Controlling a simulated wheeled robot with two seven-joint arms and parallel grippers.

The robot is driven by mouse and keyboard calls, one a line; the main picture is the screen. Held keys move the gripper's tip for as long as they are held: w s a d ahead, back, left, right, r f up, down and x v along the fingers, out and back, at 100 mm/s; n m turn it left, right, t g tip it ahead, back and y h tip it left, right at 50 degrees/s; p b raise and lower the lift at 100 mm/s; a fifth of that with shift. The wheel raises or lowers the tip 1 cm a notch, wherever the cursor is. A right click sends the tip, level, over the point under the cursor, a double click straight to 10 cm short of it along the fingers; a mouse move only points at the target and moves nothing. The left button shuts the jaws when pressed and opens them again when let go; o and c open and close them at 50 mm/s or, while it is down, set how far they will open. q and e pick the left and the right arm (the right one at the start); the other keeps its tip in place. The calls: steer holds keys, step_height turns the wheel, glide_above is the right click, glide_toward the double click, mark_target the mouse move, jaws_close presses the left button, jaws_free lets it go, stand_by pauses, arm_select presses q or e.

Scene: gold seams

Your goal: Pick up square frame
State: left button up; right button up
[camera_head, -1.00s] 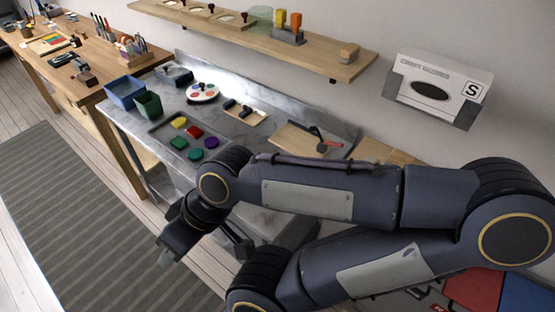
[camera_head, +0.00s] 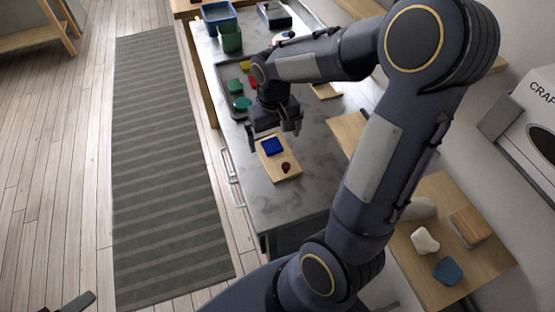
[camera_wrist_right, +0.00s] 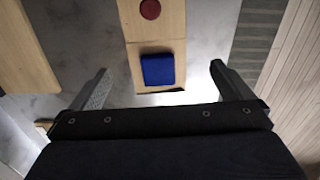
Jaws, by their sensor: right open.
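A blue square piece (camera_head: 271,146) lies flat on a light wooden board (camera_head: 290,168) on the grey bench. It also shows in the right wrist view (camera_wrist_right: 158,69); I cannot tell whether it has an opening like a frame. A dark red round piece (camera_head: 286,167) sits on the same board, and it shows in the wrist view (camera_wrist_right: 150,9). My right gripper (camera_head: 275,136) points down above the blue piece, open and empty, with a finger to each side. A dark part at the lower left edge (camera_head: 77,302) may be my left gripper; its jaws cannot be made out.
A dark tray with green, teal, yellow and red pieces (camera_head: 235,86) lies beyond my right gripper. Green (camera_head: 231,37) and blue (camera_head: 217,17) bins stand farther back. A wooden surface (camera_head: 452,200) at right holds small blocks. The bench front beside the board is clear.

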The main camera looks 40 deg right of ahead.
mark_target(277, 157)
steer(key=f, duration=0.7)
steer(key=shift+s+d, duration=0.2)
steer(key=shift+s, duration=0.1)
steer(key=shift+r, duration=0.1)
steer(key=c, duration=1)
steer(key=shift+c, duration=0.2)
